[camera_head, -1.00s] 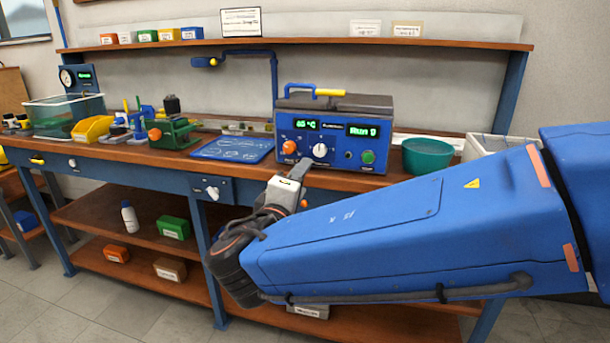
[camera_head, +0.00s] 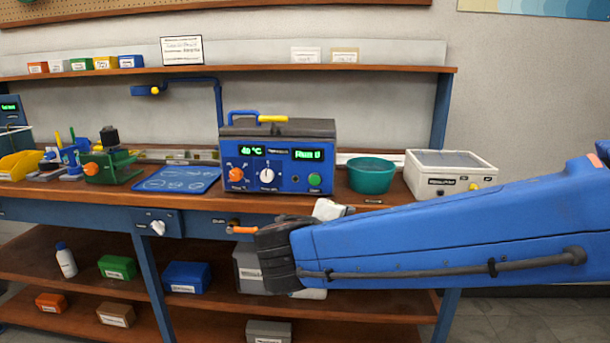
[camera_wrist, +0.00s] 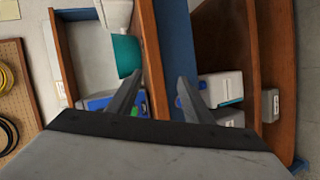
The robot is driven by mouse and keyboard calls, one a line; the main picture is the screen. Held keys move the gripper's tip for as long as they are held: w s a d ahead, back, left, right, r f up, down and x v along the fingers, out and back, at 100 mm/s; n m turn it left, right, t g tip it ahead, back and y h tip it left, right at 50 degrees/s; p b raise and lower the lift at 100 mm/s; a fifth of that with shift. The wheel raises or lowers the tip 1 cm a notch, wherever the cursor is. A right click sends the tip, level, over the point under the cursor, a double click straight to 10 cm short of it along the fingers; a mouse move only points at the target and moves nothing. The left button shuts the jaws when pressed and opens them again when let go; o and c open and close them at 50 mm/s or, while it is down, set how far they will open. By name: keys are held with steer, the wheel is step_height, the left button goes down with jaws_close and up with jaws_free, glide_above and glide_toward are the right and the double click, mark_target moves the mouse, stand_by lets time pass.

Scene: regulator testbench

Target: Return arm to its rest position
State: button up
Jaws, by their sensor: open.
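My blue arm (camera_head: 450,225) reaches in from the right in the head view, with its dark wrist joint in front of the bench's front edge. My gripper's fingers are hidden behind the arm there. In the wrist view my gripper (camera_wrist: 157,95) shows two grey fingers set apart with nothing between them. The blue regulator unit (camera_head: 277,160) stands on the bench behind the wrist, its display lit. It also shows partly beside the left finger in the wrist view (camera_wrist: 98,103).
The workbench (camera_head: 365,203) holds a teal bowl (camera_head: 371,178), a white lidded box (camera_head: 450,175), a blue mat (camera_head: 178,180) and a green clamp device (camera_head: 110,165). Lower shelves carry several boxes, including a blue one (camera_head: 187,277). Floor at the lower right is clear.

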steer(key=s+d+f+m+g, duration=0.2)
steer(key=s+d+f+g, duration=0.15)
steer(key=d, duration=0.55)
steer(key=s+d+f+m+g, duration=0.3)
steer(key=s+d+f, duration=0.1)
steer(key=d, duration=0.5)
steer(key=s+d+f+m+y, duration=0.2)
steer(key=s+f+m+y, duration=0.1)
steer(key=s, duration=0.4)
steer(key=s+d+f+m+g+y, duration=0.1)
steer(key=s+f+m+y, duration=0.1)
steer(key=s, duration=0.5)
steer(key=shift+d+f+m+y, duration=0.4)
steer(key=shift+f+y, duration=0.1)
steer(key=shift+f, duration=0.1)
